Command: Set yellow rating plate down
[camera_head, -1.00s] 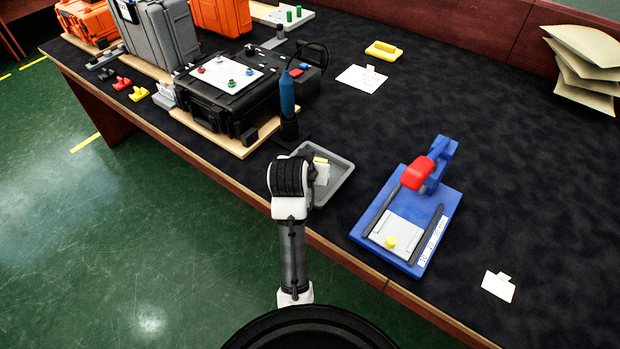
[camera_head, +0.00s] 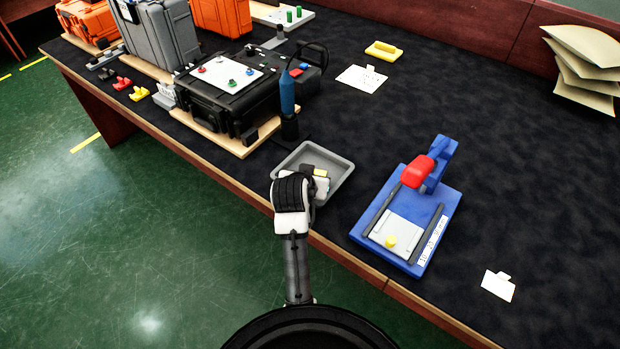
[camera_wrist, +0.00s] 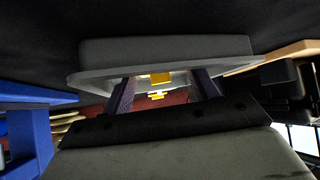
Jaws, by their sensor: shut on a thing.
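A small yellow piece (camera_head: 320,172), which I take to be the yellow rating plate, shows at the tip of my gripper (camera_head: 317,184) in the head view. My gripper is over the shallow grey tray (camera_head: 343,178); whether the plate touches the tray floor cannot be told. In the wrist view my two dark fingers (camera_wrist: 164,86) stand either side of a yellow piece (camera_wrist: 160,77), with the grey tray (camera_wrist: 165,50) close to it. My gripper is shut on the plate. Most of the plate is hidden by the fingers and wrist.
A blue fixture (camera_head: 437,203) with a red handle stands right of the tray. A blue tool in a black holder (camera_head: 289,127) stands just behind it. A black case (camera_head: 228,108) lies to the left. The table's front edge runs close below the tray.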

